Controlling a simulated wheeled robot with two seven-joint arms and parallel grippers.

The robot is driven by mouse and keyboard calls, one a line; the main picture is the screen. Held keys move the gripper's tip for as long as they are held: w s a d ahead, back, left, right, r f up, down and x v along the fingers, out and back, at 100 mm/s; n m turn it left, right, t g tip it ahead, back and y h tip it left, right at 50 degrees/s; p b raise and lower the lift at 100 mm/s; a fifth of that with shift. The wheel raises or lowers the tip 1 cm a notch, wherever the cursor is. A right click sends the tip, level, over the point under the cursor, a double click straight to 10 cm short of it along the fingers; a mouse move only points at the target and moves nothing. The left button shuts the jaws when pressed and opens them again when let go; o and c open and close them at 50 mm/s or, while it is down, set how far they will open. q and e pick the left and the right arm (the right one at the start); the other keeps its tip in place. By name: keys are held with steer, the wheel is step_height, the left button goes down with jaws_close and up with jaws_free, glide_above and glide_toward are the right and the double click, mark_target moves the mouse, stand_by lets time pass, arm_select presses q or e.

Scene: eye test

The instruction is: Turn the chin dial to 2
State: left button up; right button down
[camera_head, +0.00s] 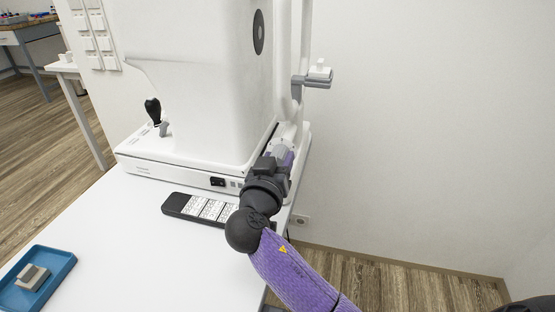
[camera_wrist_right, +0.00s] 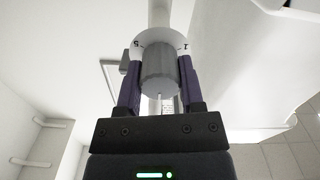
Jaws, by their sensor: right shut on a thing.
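The chin dial (camera_wrist_right: 159,70) is a grey knob in front of a white disc (camera_wrist_right: 146,42) in the right wrist view. The marks 5 at the left and 1 at the right show on the disc; the rest of the scale is hidden, and I cannot tell the setting. My right gripper (camera_wrist_right: 160,75) is shut on the dial, one purple finger on each side. In the head view my right gripper (camera_head: 284,156) is at the near right corner of the white machine (camera_head: 200,90), and the dial is not clear there. My left gripper is not in view.
A black joystick (camera_head: 153,110) stands on the machine's base (camera_head: 160,164). A dark panel with white labels (camera_head: 200,207) lies on the white table (camera_head: 140,250), partly behind my arm. A blue tray (camera_head: 62,268) holds a grey block. The table's middle is clear.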

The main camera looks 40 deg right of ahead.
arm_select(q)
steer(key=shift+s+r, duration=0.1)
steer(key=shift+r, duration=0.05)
arm_select(e)
steer(key=shift+n, duration=0.3)
steer(key=shift+r+n+p, duration=0.2)
steer(key=shift+n+p, duration=0.7)
steer(key=shift+n, duration=0.1)
steer(key=n+p, duration=0.2)
steer(key=n, duration=0.2)
steer(key=shift+n, duration=0.3)
steer(key=n+p, duration=0.2)
steer(key=shift+n, duration=0.4)
steer(key=shift+f+n+p, duration=0.1)
steer(key=shift+n+p, duration=0.25)
steer(key=shift+n, duration=0.45)
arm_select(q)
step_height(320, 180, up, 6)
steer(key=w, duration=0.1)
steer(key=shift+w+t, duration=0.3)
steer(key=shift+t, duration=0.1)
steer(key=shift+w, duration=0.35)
arm_select(e)
steer(key=shift+c, duration=1.1)
jaws_free()
